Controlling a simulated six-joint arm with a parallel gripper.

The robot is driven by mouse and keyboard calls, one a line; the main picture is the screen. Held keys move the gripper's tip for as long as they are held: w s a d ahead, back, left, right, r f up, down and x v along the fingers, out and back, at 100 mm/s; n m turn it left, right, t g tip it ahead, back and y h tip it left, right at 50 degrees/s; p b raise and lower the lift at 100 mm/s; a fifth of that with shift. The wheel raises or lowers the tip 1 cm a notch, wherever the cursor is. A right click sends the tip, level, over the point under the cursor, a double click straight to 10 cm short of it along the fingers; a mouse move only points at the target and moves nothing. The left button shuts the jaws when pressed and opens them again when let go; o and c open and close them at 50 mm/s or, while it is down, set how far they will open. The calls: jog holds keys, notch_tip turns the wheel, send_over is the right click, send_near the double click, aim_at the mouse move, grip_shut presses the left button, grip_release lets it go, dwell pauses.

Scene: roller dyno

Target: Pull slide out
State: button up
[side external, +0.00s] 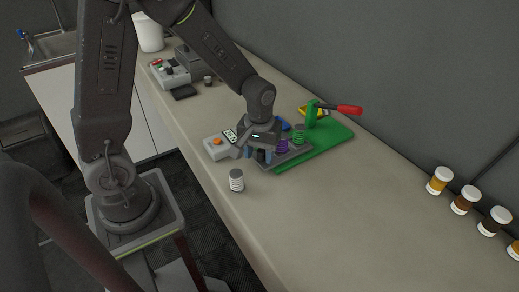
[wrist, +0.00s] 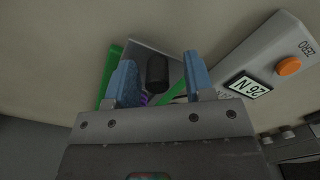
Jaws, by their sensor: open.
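The slide looks like a grey plate (side external: 293,158) on a green base (side external: 335,139), carrying a purple spring (side external: 281,146) and a green spring (side external: 299,136). In the wrist view the grey plate (wrist: 140,47) shows with an upright black knob or cylinder (wrist: 157,69) in front of it. My gripper (wrist: 160,78) is open, with one blue finger on each side of the black cylinder and gaps to both. In the side view my gripper (side external: 262,156) is low at the near left end of the plate and hides part of it.
A gauge box (side external: 216,147) with an orange button is close to my gripper's left; its display shows in the wrist view (wrist: 247,87). A red-handled lever (side external: 349,110) rises behind. Several jars (side external: 462,200) line the right; the middle counter is clear.

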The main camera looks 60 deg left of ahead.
notch_tip(320, 180, up, 14)
dwell(0.5)
jog(key=shift+f, duration=0.1)
jog(key=s+d+r+m+t, duration=0.1)
jog(key=s+r+m+t, duration=0.1)
jog(key=s, duration=0.4)
jog(key=s+d+r+m+t, duration=0.2)
jog(key=s+r+m+t, duration=0.1)
jog(key=s+m, duration=0.2)
jog(key=shift+s+m+t, duration=0.3)
jog(key=shift+s, duration=0.3)
